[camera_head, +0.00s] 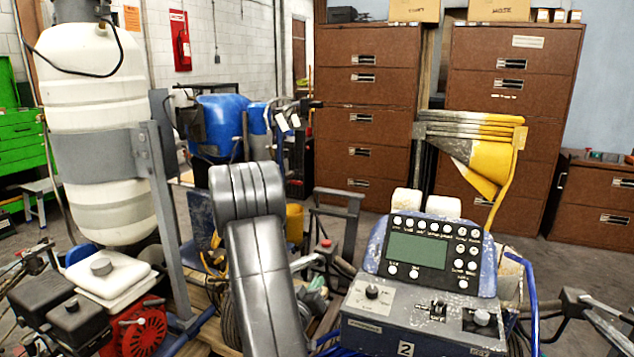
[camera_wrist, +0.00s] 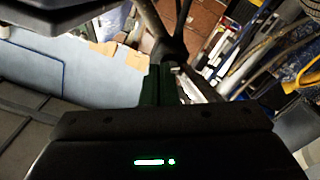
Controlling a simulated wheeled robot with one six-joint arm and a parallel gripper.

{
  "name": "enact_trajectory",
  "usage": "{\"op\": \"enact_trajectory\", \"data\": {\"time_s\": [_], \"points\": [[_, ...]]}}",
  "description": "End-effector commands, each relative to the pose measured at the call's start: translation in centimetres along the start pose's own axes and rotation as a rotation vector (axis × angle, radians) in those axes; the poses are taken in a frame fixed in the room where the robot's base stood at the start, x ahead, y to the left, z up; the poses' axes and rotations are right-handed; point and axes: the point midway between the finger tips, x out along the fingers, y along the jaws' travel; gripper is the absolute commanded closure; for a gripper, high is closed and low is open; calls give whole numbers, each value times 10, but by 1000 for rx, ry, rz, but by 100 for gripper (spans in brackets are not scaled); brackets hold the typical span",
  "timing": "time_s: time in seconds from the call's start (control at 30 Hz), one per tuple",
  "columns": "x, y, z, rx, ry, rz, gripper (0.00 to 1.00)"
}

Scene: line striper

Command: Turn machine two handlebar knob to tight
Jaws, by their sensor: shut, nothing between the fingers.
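The machine marked "2" has a grey and blue control box (camera_head: 405,310) with a screen, buttons and small knobs, at the lower right of the head view. A handlebar (camera_head: 602,318) with dark clamp parts sticks out at its right side. Another bar with a red-topped fitting (camera_head: 325,244) stands left of the box. I cannot tell which part is the handlebar knob, nor its setting. My gripper (camera_wrist: 162,82) shows in the wrist view, its dark greenish fingers shut and empty. Dark bar-like parts lie just beyond the fingertips; contact is unclear. In the head view my arm hides the gripper.
A white tank (camera_head: 95,140) on a grey frame and a red engine (camera_head: 138,330) stand left of my arm. A yellow funnel-shaped part (camera_head: 485,165) rises behind the control box. Brown drawer cabinets (camera_head: 360,120) line the back. Some floor (camera_head: 580,265) is clear at right.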

Motion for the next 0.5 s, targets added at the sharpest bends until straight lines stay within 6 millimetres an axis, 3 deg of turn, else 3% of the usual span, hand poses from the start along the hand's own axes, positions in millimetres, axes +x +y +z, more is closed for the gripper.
{"op": "enact_trajectory", "data": {"time_s": [0.3,0.5], "points": [[40,0,1,2,0,0,100],[52,0,1,1,-1,-1,100]]}}
